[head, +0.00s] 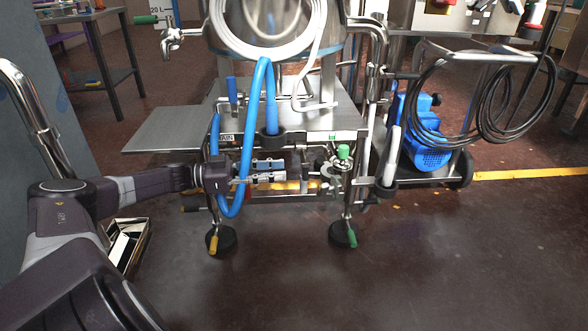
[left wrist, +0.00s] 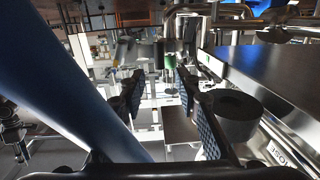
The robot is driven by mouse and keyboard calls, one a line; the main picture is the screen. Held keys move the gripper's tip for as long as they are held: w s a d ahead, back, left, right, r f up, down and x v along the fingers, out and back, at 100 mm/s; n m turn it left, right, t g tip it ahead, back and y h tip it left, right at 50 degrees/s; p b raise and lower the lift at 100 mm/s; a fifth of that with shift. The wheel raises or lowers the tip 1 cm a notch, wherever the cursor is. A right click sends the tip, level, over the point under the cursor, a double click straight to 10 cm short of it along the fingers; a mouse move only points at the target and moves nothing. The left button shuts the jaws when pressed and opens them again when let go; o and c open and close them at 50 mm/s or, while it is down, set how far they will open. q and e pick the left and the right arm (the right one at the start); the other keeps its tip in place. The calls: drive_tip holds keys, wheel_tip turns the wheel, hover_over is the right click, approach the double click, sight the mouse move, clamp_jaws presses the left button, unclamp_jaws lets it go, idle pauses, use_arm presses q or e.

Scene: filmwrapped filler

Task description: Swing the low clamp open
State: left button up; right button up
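The low clamp (head: 335,172) appears to be the small metal fitting below a green knob (head: 343,152), at the lower right of the steel machine's frame. Its exact shape and whether its jaws are closed are too small to tell. My left gripper (head: 286,172) reaches in from the left, below the machine's shelf, and points right toward the clamp, a short way from it. In the left wrist view its two padded fingers (left wrist: 158,88) are spread with nothing between them. A green part (left wrist: 170,62) shows beyond them, ahead. My right gripper is not in view.
A blue hose (head: 247,130) hangs in front of my left wrist and fills the left of the wrist view (left wrist: 70,70). The machine's steel shelf (head: 320,118) is just above the gripper. A cart with a blue pump (head: 425,140) stands at right. The front floor is clear.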

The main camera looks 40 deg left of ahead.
use_arm(q)
drive_tip(key=shift+v, duration=1.75)
